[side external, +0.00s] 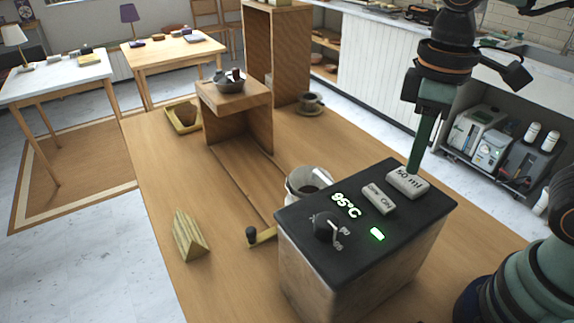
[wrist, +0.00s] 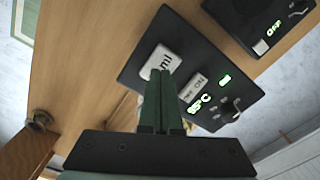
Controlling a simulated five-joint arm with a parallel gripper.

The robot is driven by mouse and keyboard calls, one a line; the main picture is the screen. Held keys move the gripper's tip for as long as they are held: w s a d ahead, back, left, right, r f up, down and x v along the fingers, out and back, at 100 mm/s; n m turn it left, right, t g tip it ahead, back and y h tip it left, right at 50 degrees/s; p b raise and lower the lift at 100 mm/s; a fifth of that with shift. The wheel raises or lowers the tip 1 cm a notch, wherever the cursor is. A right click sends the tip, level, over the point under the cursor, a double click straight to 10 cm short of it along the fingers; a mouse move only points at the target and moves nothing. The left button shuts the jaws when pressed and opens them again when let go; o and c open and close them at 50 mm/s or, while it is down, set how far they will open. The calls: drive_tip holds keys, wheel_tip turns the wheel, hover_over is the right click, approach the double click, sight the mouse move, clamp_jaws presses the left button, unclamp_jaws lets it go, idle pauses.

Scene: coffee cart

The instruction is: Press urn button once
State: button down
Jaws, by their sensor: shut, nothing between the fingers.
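The urn (side external: 310,265) is a box with a black top panel near the table's front. Its panel shows a green "95°C" display (side external: 345,204), a lit green lamp (side external: 377,234), an off/on switch (side external: 379,199) and a dark knob (side external: 325,226). The pale urn button (side external: 407,185), marked "50 ml", is at the panel's far right corner; it also shows in the wrist view (wrist: 152,62). My gripper (side external: 413,170) is shut and empty, pointing down with its tips at the button. The tips overlap the button in both views; I cannot tell whether they touch it.
A white container (side external: 300,183) stands behind the urn, and a black-knobbed handle (side external: 252,236) sits to its left. A wedge-shaped block (side external: 189,236) lies farther left. A wooden stand (side external: 237,115) bears a bowl. The wrist view shows another black panel (wrist: 255,22) reading "OFF".

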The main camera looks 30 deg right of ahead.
drive_tip(key=shift+f, duration=1.05)
idle(0.4)
drive_tip(key=shift+r, duration=1.05)
drive_tip(key=shift+r, duration=0.1)
idle(1.3)
